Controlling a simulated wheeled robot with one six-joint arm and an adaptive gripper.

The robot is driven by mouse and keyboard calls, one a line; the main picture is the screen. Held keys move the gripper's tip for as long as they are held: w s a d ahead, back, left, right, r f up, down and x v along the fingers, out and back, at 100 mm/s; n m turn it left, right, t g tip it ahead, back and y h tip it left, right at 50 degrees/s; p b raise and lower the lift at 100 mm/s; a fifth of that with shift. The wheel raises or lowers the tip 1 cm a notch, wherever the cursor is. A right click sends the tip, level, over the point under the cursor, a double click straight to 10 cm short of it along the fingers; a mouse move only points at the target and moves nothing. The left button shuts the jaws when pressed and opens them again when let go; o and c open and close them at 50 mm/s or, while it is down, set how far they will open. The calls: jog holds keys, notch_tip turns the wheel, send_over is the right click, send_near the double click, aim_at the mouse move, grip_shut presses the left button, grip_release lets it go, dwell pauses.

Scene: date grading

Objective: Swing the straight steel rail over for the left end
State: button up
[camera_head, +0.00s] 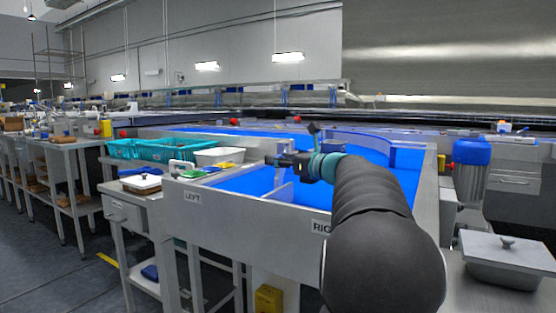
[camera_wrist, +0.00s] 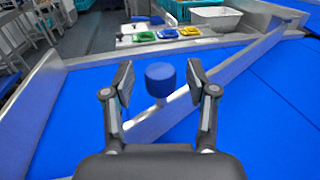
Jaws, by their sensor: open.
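The straight steel rail (camera_wrist: 240,65) runs diagonally over the blue belt (camera_wrist: 75,110) in the wrist view, from lower middle to upper right. A blue round knob (camera_wrist: 160,72) stands on a short post near the rail's lower end. My gripper (camera_wrist: 160,82) is open, with one finger on either side of the knob in the picture; I cannot tell whether they touch it. In the head view my gripper (camera_head: 284,161) is over the blue belt, and part of the rail (camera_head: 281,193) shows below it.
Beyond the belt's end are small yellow, green and blue pieces on a steel ledge, a white tub (camera_wrist: 215,17) and teal crates (camera_head: 168,150). A curved blue guide (camera_head: 362,140) stands farther back. A lidded steel pan (camera_head: 505,262) is at right.

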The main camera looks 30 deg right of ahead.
jog(key=v, duration=1.1)
